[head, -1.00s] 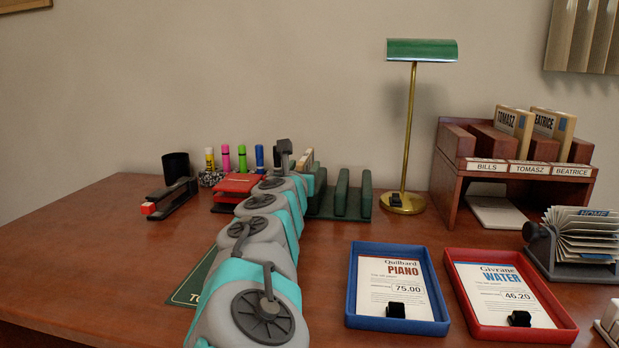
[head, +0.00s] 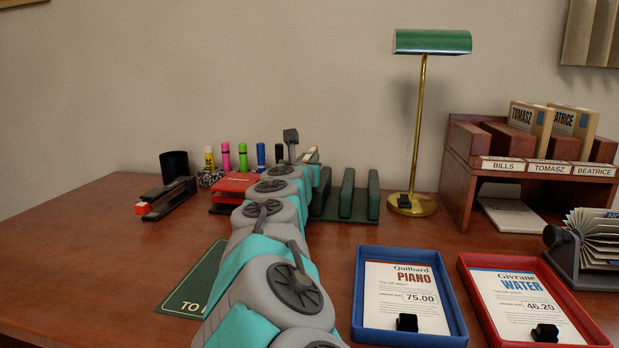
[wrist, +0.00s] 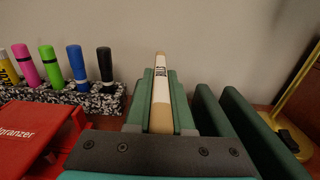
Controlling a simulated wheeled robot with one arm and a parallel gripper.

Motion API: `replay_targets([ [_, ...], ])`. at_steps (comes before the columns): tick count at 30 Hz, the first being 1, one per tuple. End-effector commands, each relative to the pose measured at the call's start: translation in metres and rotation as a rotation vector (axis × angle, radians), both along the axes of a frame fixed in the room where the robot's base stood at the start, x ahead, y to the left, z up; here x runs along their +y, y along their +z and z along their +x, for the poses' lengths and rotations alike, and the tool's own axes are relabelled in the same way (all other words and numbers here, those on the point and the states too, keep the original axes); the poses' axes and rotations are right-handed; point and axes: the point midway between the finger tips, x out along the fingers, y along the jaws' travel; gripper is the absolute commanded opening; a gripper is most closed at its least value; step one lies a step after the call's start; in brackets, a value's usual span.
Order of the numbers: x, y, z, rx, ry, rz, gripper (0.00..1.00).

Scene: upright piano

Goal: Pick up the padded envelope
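A slim tan and white item with a dark printed label, apparently the padded envelope (wrist: 161,92), stands upright in a slot of the green rack (wrist: 237,108), between green dividers. In the head view, only a small pale top of it (head: 312,154) shows beside my arm. The dark front of my gripper (wrist: 160,152) spans the bottom of the wrist view, in line with the envelope. I cannot make out its fingertips against the green dividers, nor whether they touch the envelope. In the head view, my arm hides the gripper.
Left of the rack are a red stapler-like item (wrist: 30,138) and a speckled holder (wrist: 100,98) with several markers. A brass lamp (head: 418,135) stands right of the rack. Blue (head: 362,300) and red (head: 480,303) trays lie nearer. The front left desk is mostly clear.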

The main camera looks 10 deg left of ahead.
Motion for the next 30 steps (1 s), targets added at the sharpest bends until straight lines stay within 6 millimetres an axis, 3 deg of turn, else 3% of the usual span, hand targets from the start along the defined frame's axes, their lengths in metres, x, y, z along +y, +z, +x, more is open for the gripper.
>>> replay_targets([
  [5, 0.000, 0.000, 0.000, 0.000, 0.000, 0.000, 0.00],
  [22, 0.000, 0.002, 0.000, 0.000, 0.000, 0.001, 0.00],
  [30, 0.001, 0.025, 0.000, 0.001, 0.002, 0.004, 0.00],
])
